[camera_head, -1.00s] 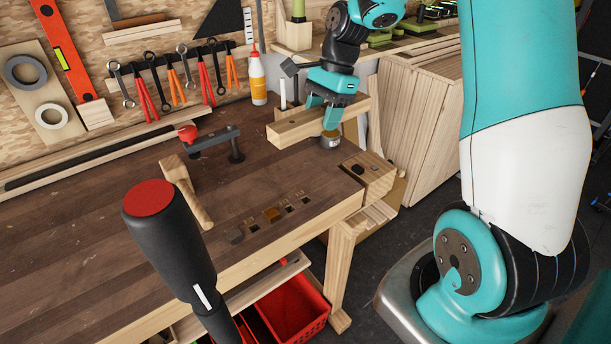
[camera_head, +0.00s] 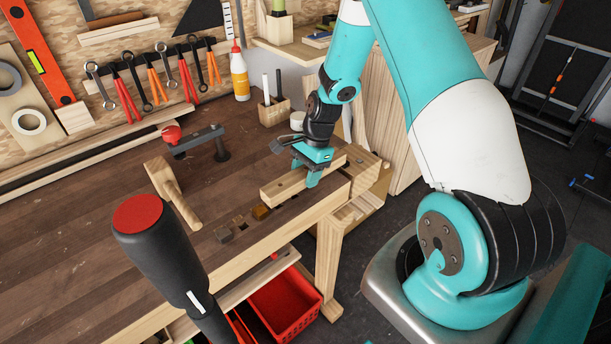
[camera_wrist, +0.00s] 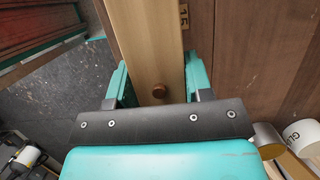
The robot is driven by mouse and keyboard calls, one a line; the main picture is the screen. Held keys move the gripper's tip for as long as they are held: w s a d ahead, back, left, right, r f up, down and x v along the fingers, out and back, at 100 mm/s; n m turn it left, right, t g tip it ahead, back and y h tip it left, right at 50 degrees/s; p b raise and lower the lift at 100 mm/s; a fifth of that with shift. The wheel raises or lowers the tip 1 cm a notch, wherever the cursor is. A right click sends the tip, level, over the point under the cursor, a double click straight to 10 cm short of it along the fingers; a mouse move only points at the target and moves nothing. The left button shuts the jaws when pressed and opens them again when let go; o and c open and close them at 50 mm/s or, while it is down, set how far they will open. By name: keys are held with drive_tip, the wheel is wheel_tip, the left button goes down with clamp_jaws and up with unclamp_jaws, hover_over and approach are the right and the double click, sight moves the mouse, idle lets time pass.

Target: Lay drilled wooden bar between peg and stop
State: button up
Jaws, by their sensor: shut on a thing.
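The pale wooden bar (camera_head: 284,188) is between the fingers of my gripper (camera_head: 313,172), low over the bench's front right edge, lying roughly along that edge. I cannot tell whether it touches the bench top. In the wrist view the bar (camera_wrist: 150,45) runs away from my gripper (camera_wrist: 158,88), with a round dark brown spot on its face between the fingers; I cannot tell if this is a hole or a peg end. I cannot clearly identify the peg or stop.
A black clamp with a red knob (camera_head: 198,140) is farther back. A wooden pen holder (camera_head: 272,112) and a glue bottle (camera_head: 240,75) stand behind. A red crate (camera_head: 285,305) is below. The bench's left middle is clear.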

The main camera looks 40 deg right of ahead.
drive_tip(key=shift+f, duration=0.7)
drive_tip(key=shift+f+b, duration=0.3)
drive_tip(key=shift+f, duration=0.3)
drive_tip(key=o, duration=1.1)
drive_tip(key=shift+s, duration=0.1)
drive_tip(key=shift+f, duration=0.1)
drive_tip(key=shift+s, duration=0.1)
